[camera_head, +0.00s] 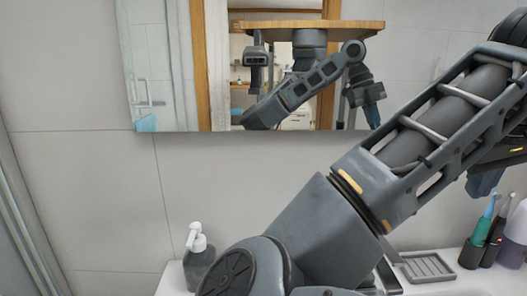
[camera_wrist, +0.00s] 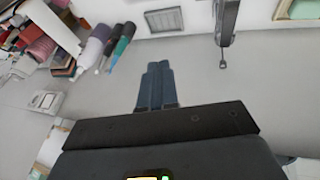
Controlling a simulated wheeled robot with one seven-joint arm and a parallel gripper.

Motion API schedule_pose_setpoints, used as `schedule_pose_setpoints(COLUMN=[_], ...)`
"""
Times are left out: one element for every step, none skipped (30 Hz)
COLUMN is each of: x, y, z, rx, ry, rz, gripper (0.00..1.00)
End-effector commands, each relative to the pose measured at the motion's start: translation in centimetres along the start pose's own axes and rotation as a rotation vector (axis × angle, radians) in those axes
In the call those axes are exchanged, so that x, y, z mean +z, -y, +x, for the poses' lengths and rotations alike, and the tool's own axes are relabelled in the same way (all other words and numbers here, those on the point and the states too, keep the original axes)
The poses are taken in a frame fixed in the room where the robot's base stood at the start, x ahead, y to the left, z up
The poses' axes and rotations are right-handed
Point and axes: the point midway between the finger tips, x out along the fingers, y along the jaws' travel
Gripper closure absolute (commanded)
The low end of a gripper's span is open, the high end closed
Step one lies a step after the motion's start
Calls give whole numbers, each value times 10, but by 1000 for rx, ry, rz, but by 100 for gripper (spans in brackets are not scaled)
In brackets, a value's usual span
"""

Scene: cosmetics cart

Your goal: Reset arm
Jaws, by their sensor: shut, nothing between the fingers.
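My arm spans the right half of the head view, reaching up and to the right past the frame's edge. My gripper (camera_wrist: 155,75) shows in the wrist view with its two blue-grey fingers side by side. It is shut and empty, above a pale surface.
A soap dispenser (camera_head: 199,255) stands at the lower left. Toothbrushes in dark holders (camera_head: 480,240) and a grey soap dish (camera_head: 426,267) are at the lower right. A faucet (camera_wrist: 226,25) shows in the wrist view. A mirror (camera_head: 170,70) hangs on the wall.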

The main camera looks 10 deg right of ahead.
Motion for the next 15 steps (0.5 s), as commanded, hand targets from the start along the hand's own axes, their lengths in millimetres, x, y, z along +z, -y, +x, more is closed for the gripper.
schedule_pose_setpoints(x=[1, 0, 0, -1, -2, -2, -4, -5, -6, -7, -9, -11, -13, -14, -16], y=[-7, -12, -17, -22, -27, -34, -40, -45, -52, -58, -62, -67, -70, -73, -76], z=[4, 6, 8, 10, 12, 15, 17, 18, 20, 22, 22, 24, 24, 25, 26], rx=[47, 74, 113, 145, 180, 229, 270, 313, 371, 414, 454, 505, 541, 576, 619], ry=[-7, -14, -26, -34, -45, -61, -76, -92, -117, -136, -158, -186, -209, -232, -263], rz=[-2, -3, -4, -7, -9, -13, -18, -24, -34, -43, -51, -66, -77, -90, -108], gripper=[100, 100, 100, 100, 100, 100, 100, 100, 100, 100, 100, 100, 100, 100, 100])
